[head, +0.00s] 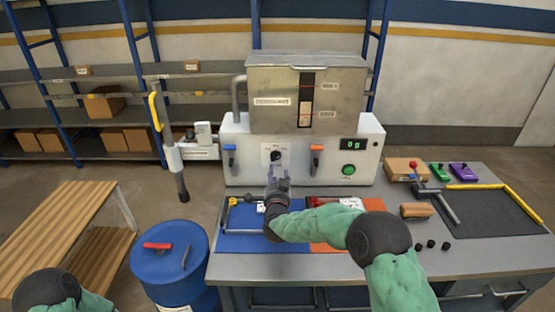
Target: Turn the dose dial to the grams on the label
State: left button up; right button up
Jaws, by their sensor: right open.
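The dose dial (276,157) is a dark knob on a white plate on the front of the white machine (240,170). A small display (351,144) right of it shows green characters that look like "0 g". A white label (272,101) is on the grey tank; its text is too small to read. My right gripper (277,172) is open and empty, just below the dial and pointing at it; I cannot tell whether it touches. Only part of my left arm shows at the bottom left; its gripper is out of view.
Blue (229,156) and orange (316,157) levers flank the dial, and a green button (348,170) is at right. Tools lie on the blue mat (250,243). A blue drum (168,270) stands left of the workbench (380,262), with a wooden bench (70,225) beyond.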

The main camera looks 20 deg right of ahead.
aim_at(277, 159)
jog(key=b+x, duration=0.2)
jog(key=x, duration=0.7)
jog(key=shift+w, duration=0.15)
jog(key=shift+c, duration=0.3)
grip_shut()
